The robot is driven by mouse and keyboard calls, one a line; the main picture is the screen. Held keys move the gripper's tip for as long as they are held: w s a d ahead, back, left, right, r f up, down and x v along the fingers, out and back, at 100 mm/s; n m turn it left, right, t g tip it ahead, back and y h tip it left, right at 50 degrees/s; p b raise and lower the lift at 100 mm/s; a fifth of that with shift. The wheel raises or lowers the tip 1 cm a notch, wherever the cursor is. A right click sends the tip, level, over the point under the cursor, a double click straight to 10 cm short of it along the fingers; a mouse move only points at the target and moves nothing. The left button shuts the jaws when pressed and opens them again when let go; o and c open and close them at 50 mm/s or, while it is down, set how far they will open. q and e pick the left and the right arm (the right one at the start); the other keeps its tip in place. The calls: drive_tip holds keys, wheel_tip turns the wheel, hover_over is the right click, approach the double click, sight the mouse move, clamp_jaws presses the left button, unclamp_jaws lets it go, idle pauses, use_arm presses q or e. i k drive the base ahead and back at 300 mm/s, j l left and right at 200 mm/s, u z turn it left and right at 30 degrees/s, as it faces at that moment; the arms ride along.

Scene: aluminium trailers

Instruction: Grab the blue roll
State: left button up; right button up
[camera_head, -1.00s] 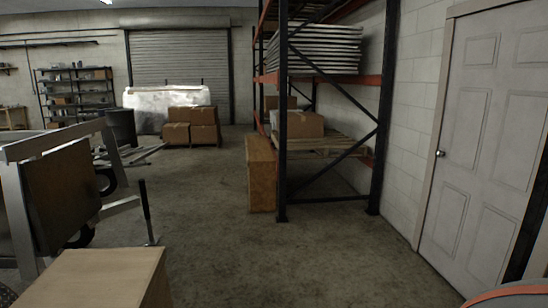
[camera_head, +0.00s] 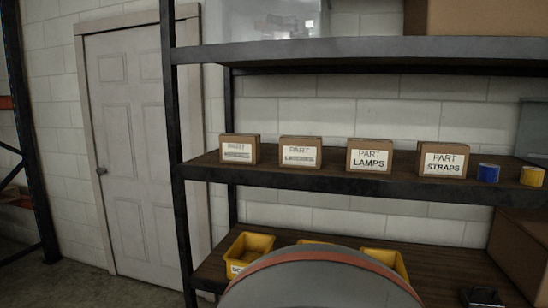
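The blue roll (camera_head: 488,173) stands on the middle shelf (camera_head: 300,177) of a dark metal rack, toward the right end. It is between the box labelled "PART STRAPS" (camera_head: 443,160) and a yellow roll (camera_head: 532,176). Neither of my grippers shows in the head view.
More labelled boxes stand on the same shelf, including one marked "PART LAMPS" (camera_head: 369,156). Yellow bins (camera_head: 250,250) sit on the lower shelf. A large carton (camera_head: 522,250) is at lower right. A closed door (camera_head: 130,150) is at left, with bare floor (camera_head: 60,285) before it.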

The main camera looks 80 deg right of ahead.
sight(487, 172)
drive_tip(key=z, duration=3.9)
drive_tip(key=i+l+u, duration=0.15)
drive_tip(key=u, duration=0.55)
drive_tip(key=i+l+u, duration=0.15)
drive_tip(key=l, duration=0.15)
drive_tip(key=i+l+u, duration=0.15)
drive_tip(key=l, duration=0.15)
drive_tip(key=l+u, duration=0.15)
drive_tip(key=l, duration=0.15)
